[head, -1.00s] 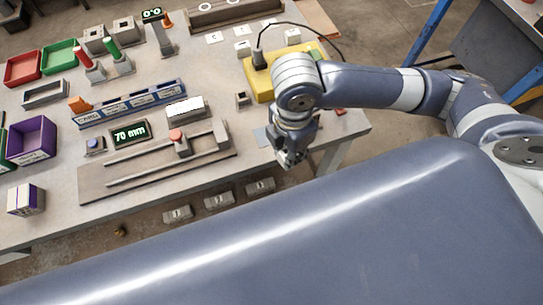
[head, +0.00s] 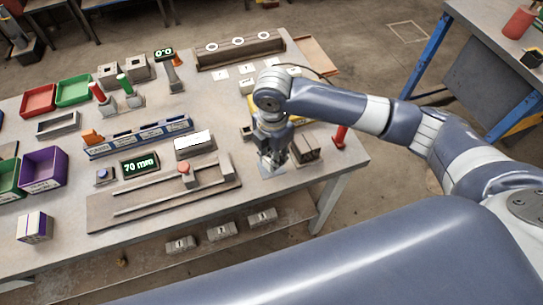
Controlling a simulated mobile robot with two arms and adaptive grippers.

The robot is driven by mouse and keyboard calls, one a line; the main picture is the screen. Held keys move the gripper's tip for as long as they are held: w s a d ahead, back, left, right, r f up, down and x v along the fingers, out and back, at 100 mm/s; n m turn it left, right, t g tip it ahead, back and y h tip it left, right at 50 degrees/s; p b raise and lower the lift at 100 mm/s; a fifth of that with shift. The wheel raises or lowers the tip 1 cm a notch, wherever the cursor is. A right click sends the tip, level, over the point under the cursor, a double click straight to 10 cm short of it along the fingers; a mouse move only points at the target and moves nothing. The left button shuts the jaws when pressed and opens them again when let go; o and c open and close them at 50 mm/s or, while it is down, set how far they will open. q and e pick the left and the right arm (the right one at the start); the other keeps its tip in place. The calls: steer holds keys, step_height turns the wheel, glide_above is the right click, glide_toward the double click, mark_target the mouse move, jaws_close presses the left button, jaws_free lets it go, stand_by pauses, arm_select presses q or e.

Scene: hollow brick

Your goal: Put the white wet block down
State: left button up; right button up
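My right gripper (head: 271,163) points down over a small pale grey-blue plate (head: 285,171) near the table's front right. Its fingers are small and dark in the head view, and I cannot tell whether they are open or shut or hold anything. I cannot make out for sure which thing is the white wet block. A grey block with a bright white top (head: 195,140) lies left of the gripper, apart from it. My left gripper is not in view.
A brown block (head: 307,149) stands close right of the gripper, with a red-handled tool (head: 340,136) beyond it. A rail fixture (head: 165,193) and a 70 mm display (head: 140,164) lie left. Small white tiles (head: 220,73) lie behind. The table's front edge is close.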

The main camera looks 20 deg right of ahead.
steer(key=shift+w+f, duration=0.15)
steer(key=shift+w, duration=0.45)
step_height(320, 180, down, 3)
steer(key=shift+r+p, duration=0.1)
steer(key=shift+p, duration=0.5)
steer(key=shift+f, duration=0.3)
steer(key=o, duration=1)
steer(key=shift+f, duration=0.1)
steer(key=shift+c, duration=0.2)
step_height(320, 180, up, 12)
steer(key=shift+r+b, duration=0.15)
steer(key=shift+b, duration=1)
